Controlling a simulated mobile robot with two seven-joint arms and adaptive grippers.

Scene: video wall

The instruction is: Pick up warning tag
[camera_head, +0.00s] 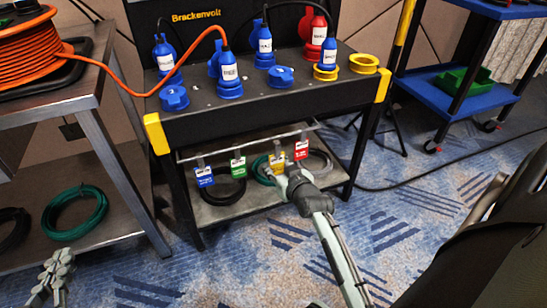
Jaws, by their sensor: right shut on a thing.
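Four coloured tags hang on clips from a rail under the black Brackenvolt stand: a blue tag (204,177), a green tag (238,167), a yellow tag (278,162) and a red tag (301,149). My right gripper (278,176) reaches in under the stand and is shut at the lower part of the yellow tag, partly covering it. The yellow tag is still close to the rail; I cannot tell whether its clip is on it. My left gripper (57,272) is low at the left, away from the tags, and its finger opening is unclear.
The stand's top (270,95) holds blue, red and yellow connectors. Coiled cables lie on its lower shelf (235,205). At left is a table with an orange cable reel (45,45) and a green coil (75,212). A blue cart (450,100) stands at right. Carpet is open in front.

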